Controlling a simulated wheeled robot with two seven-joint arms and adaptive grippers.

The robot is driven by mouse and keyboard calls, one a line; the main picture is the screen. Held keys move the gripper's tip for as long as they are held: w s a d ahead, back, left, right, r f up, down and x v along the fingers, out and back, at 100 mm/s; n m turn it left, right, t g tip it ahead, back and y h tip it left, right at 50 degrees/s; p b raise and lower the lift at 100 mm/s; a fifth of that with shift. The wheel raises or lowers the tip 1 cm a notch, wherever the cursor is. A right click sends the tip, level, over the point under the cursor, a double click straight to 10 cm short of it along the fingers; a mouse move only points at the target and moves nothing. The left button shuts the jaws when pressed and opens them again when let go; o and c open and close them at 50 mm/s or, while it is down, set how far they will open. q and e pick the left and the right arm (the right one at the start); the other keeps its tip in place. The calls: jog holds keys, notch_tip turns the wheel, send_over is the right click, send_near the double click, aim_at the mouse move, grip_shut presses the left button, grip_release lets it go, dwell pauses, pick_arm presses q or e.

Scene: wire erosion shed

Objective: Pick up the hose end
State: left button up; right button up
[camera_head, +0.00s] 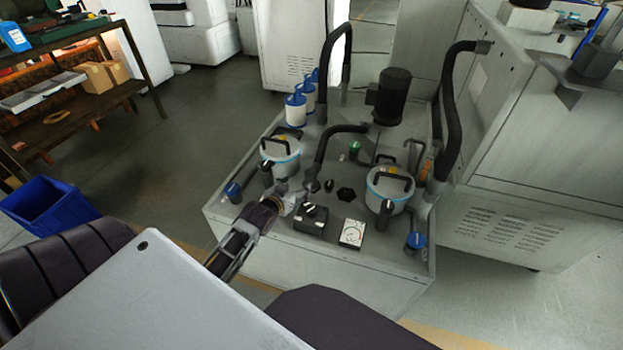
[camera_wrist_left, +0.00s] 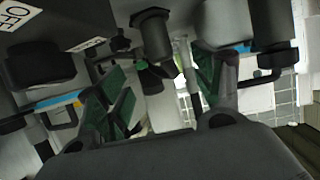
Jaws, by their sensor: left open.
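A black hose (camera_head: 325,142) arches over the grey tank top, and its lower end (camera_head: 312,184) comes down just beyond my left gripper (camera_head: 290,196). In the left wrist view, my left gripper (camera_wrist_left: 163,88) is open, its two green-padded fingers apart. A dark collared cylinder (camera_wrist_left: 152,36) shows beyond the gap between them; I cannot tell for sure whether it is the hose end. No hold on the hose shows. My right gripper is not in view.
A blue bin (camera_head: 48,205) stands at left. Open floor lies behind.

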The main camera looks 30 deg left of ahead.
aim_at(307, 178)
pick_arm(q)
jog(key=shift+x, duration=1.45)
jog(key=shift+w+f+b, duration=0.2)
jog(key=shift+w+b, duration=0.15)
jog(key=shift+w, duration=0.35)
jog(key=shift+x, duration=1.1)
jog(key=shift+w+a+f, duration=0.15)
jog(key=shift+w+f, duration=0.05)
jog(key=shift+w, duration=0.25)
jog(key=shift+w+b, duration=0.1)
jog(key=shift+b, duration=0.2)
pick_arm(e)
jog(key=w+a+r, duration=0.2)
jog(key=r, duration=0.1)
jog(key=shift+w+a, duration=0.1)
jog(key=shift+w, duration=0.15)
pick_arm(q)
jog(key=shift+w+f, duration=0.1)
jog(key=shift+w, duration=0.05)
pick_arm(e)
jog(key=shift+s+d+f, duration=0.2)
